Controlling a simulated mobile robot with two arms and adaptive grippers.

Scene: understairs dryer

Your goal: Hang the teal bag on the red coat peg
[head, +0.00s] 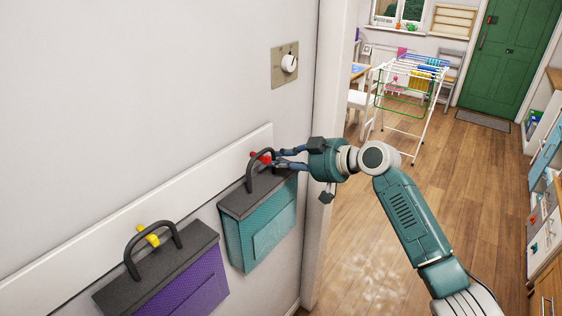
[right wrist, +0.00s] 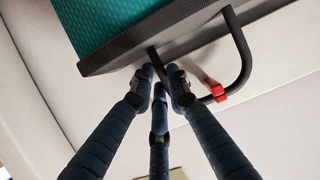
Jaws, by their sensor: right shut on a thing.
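The teal bag (head: 262,228) with a dark grey top hangs upright against the wall below the white rail. Its dark handle (head: 250,172) arches up at the red coat peg (head: 263,157). In the right wrist view the red peg (right wrist: 215,91) overlaps the outer bar of the handle (right wrist: 244,55) and appears to pass through its loop; exact contact is unclear. My right gripper (head: 279,159) is shut on the handle's near side, just right of the peg. In the right wrist view its fingers (right wrist: 160,80) close around the handle beside the bag's top. My left gripper is out of view.
A purple bag (head: 180,285) hangs on a yellow peg (head: 148,235) to the left along the white rail (head: 130,218). A dial plate (head: 285,65) is on the wall above. A door frame (head: 325,130) stands close right. A drying rack (head: 405,95) stands beyond on open floor.

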